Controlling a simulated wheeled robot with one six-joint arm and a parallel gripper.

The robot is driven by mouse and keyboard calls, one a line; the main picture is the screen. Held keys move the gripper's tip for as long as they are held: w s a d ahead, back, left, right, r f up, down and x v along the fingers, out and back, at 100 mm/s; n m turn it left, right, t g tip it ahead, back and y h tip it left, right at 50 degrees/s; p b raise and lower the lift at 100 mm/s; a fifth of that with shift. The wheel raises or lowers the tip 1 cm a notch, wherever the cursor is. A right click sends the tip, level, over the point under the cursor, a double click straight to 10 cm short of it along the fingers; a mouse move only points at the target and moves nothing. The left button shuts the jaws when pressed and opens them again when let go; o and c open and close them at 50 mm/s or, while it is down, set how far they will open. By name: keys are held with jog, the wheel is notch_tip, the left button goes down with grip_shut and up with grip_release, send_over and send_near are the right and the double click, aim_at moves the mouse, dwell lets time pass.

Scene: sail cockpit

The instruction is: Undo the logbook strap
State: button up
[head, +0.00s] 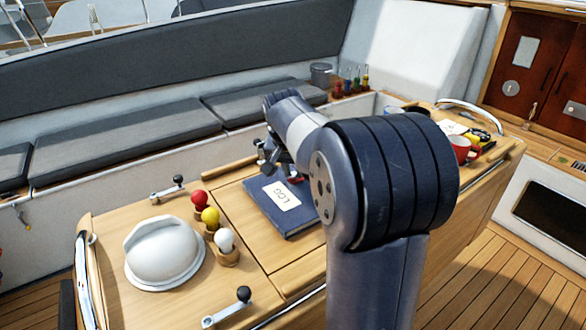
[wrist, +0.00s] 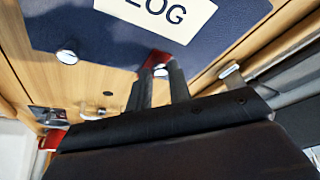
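The dark blue logbook (head: 278,212) with a white LOG label (head: 283,196) lies on the wooden cockpit table. Its blue cover (wrist: 110,30) fills the top of the wrist view. A small red strap piece (wrist: 157,61) shows at the book's edge in the wrist view, and a bit of red (head: 296,181) shows beside my arm in the head view. My gripper's two dark fingers (wrist: 160,72) point at the red piece, with a narrow gap between them. Whether they touch or grip it is unclear. In the head view my arm hides part of the book and strap.
Red, yellow and white knobs (head: 211,216) stand left of the book, near a white dome (head: 164,252) and crank handles (head: 228,307). A red mug (head: 461,149) stands at the table's far right. Grey cushions (head: 125,140) line the bench behind.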

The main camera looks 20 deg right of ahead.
grip_shut()
jog(key=shift+d+r+p, duration=0.1)
jog(key=shift+r+p, duration=0.1)
jog(key=shift+p, duration=0.15)
